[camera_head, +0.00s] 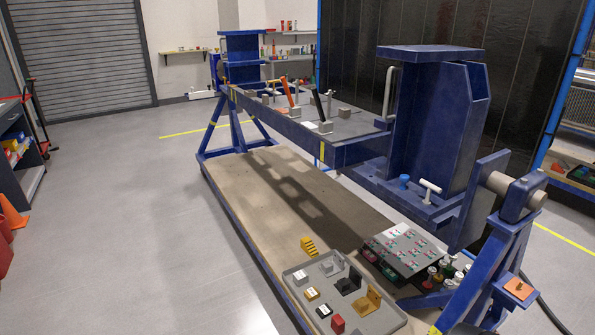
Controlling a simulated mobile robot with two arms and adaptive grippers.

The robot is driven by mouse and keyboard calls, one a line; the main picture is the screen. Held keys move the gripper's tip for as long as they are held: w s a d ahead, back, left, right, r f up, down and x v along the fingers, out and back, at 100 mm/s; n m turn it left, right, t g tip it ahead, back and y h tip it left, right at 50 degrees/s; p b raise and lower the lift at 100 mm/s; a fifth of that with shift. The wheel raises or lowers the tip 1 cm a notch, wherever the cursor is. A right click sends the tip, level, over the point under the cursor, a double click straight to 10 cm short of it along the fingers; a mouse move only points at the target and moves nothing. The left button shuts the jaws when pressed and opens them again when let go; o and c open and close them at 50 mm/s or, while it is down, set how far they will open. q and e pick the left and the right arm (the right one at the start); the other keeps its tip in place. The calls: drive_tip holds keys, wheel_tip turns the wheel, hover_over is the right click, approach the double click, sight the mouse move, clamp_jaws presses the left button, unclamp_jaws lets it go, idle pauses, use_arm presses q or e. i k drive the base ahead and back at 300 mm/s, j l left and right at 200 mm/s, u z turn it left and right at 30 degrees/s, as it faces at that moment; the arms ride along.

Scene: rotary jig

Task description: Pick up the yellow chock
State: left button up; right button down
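A yellow ridged, wedge-like piece (308,246), which looks like the yellow chock, is at the far left edge of a grey tray (391,323) at the bottom of the head view. I cannot tell if it rests on the tray's rim or on the platform behind it. A smaller yellow block (312,294) with a pale top lies inside the tray. Neither of my grippers shows in the head view.
The blue rotary jig (432,130) rises behind.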

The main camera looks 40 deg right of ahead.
sight(307, 244)
drive_tip(key=i+z, duration=0.85)
drive_tip(key=i+j+z, duration=0.2)
drive_tip(key=i+z, duration=0.25)
drive_tip(key=i+j+z, duration=0.25)
drive_tip(key=z, duration=0.15)
drive_tip(key=i+j+z, duration=0.3)
drive_tip(key=j+z, duration=0.15)
